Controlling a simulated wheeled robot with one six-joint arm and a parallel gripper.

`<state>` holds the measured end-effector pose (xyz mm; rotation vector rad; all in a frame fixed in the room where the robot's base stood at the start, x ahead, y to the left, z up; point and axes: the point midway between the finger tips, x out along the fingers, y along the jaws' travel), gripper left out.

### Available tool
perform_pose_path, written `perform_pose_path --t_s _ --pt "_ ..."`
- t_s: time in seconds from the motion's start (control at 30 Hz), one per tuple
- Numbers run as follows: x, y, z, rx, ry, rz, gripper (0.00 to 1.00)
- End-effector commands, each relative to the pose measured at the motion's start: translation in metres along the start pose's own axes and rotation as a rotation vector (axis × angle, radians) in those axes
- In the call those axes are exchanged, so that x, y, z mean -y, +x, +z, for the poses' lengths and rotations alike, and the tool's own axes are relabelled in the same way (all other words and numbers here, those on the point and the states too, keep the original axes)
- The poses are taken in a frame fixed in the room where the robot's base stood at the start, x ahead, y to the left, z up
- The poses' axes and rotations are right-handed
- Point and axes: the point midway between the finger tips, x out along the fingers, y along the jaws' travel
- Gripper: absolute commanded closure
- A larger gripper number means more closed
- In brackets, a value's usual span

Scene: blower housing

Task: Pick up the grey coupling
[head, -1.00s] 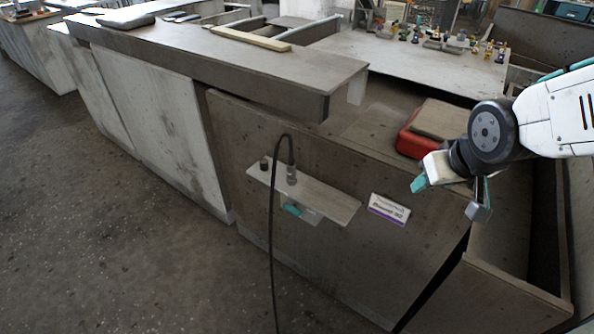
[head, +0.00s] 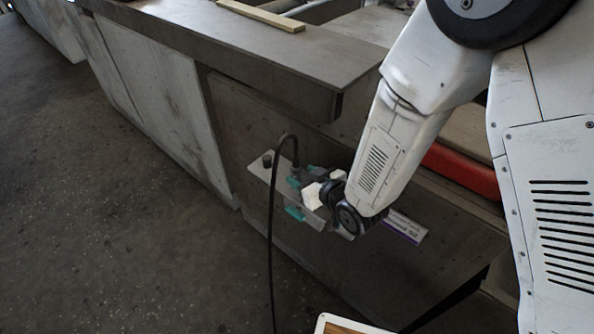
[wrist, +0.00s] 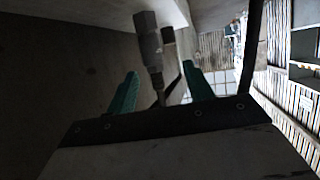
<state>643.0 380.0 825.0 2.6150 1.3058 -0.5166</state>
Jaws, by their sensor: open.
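The grey coupling (wrist: 149,42) shows in the wrist view as a metal fitting with a thinner stem, roughly between my fingers. In the head view it is mostly hidden behind my gripper, at the end of the black hose (head: 271,220) that arches over the small shelf (head: 259,170). My gripper (head: 302,175) is at the shelf. Its two teal fingers stand apart in the wrist view (wrist: 160,80), one on each side of the coupling's line. I see no clear contact with the coupling.
A small dark knob (head: 267,160) stands at the shelf's left end. A red case (head: 462,172) lies behind my arm. The floor at left is clear.

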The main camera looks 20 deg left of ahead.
Motion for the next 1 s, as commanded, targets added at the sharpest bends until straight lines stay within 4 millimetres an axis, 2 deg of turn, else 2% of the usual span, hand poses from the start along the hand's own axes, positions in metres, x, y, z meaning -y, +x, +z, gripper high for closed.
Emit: perform_pose_path --t_s 0.1,0.4,0.67,0.7,0.87,0.9,1.0 --pt "-0.007 0.012 0.002 0.001 0.004 0.009 0.48" --pt "-0.009 0.051 0.006 0.003 0.005 0.012 0.48" --pt "-0.007 0.056 0.005 0.003 0.004 0.01 0.48" --pt "-0.007 0.056 0.005 0.003 0.004 0.01 0.51" --pt "-0.006 0.056 0.005 0.003 0.004 0.009 0.95" --pt "-0.006 0.056 0.005 0.003 0.004 0.009 1.0" --pt "-0.006 0.056 0.005 0.002 0.004 0.009 1.0"
